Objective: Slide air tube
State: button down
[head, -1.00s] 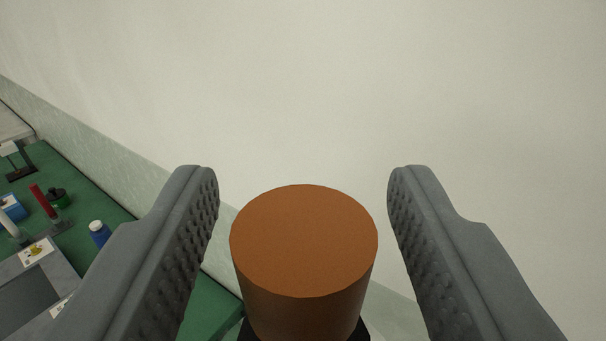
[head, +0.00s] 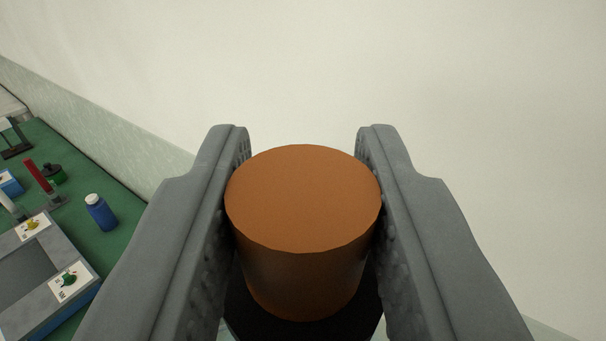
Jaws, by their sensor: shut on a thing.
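A brown-orange cylinder (head: 303,205) with a flat round top stands between the two grey fingers of my gripper (head: 303,185) in the head view. The textured inner pads meet its left and right sides, and my gripper is shut on it. A black part (head: 303,322) shows below the cylinder. No air tube can be told for certain; whether the cylinder belongs to one cannot be told from here.
A green bench (head: 125,235) lies at the lower left. On it are a blue bottle (head: 100,213), a red upright rod (head: 40,178) and a grey-blue box (head: 50,275) with labelled knobs. A pale wall (head: 400,70) fills the back.

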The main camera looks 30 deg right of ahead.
jog(key=shift+f, duration=0.3)
jog(key=c, duration=1.1)
grip_release()
jog(key=shift+r, duration=0.1)
jog(key=shift+s+a, duration=0.25)
jog(key=shift+s, duration=0.25)
jog(key=v, duration=1.6)
jog(key=shift+s+a, duration=0.1)
jog(key=shift+s, duration=0.05)
